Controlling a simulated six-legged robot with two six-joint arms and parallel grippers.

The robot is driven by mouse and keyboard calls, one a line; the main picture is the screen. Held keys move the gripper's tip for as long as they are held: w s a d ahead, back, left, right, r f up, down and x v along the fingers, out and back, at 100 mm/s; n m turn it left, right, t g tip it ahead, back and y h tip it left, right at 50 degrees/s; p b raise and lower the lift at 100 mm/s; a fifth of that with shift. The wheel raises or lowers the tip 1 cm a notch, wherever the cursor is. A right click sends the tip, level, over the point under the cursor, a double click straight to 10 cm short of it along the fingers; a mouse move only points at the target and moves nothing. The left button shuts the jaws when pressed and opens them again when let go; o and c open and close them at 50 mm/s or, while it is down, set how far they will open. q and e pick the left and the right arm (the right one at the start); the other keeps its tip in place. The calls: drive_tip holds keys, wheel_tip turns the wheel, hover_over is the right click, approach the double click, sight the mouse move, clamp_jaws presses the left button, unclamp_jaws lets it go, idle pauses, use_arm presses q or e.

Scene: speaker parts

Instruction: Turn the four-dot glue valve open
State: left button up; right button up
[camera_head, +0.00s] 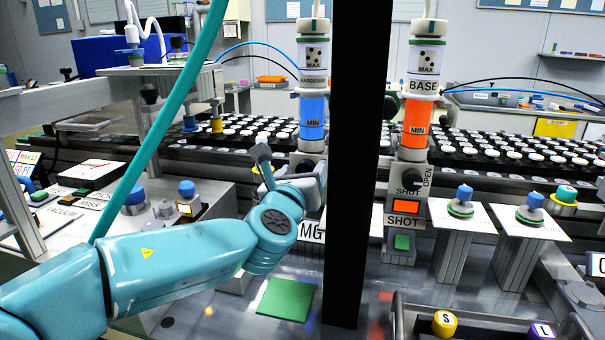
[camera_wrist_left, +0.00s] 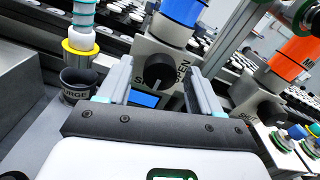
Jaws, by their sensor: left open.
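Two glue columns stand at the back. The left one, labelled HARDENER (camera_head: 314,80), has a blue band; the right one, labelled BASE (camera_head: 420,85), has an orange band. The base valve knob (camera_head: 412,178) is clear. My right gripper is not in view.
A PURGE cup (camera_wrist_left: 78,84) stands left of the hardener valve. White plates (camera_head: 462,213) on grey stands are at the right. A green square (camera_head: 286,299) lies on the bench below the gripper. A dark tray (camera_head: 405,318) is at the front right.

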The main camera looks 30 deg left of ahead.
use_arm(q)
drive_tip(key=c, duration=1.1)
drive_tip(key=shift+o, duration=0.2)
drive_tip(key=shift+f+n+b, duration=0.15)
drive_tip(key=shift+n+b, duration=8)
drive_tip(key=shift+n, duration=0.85)
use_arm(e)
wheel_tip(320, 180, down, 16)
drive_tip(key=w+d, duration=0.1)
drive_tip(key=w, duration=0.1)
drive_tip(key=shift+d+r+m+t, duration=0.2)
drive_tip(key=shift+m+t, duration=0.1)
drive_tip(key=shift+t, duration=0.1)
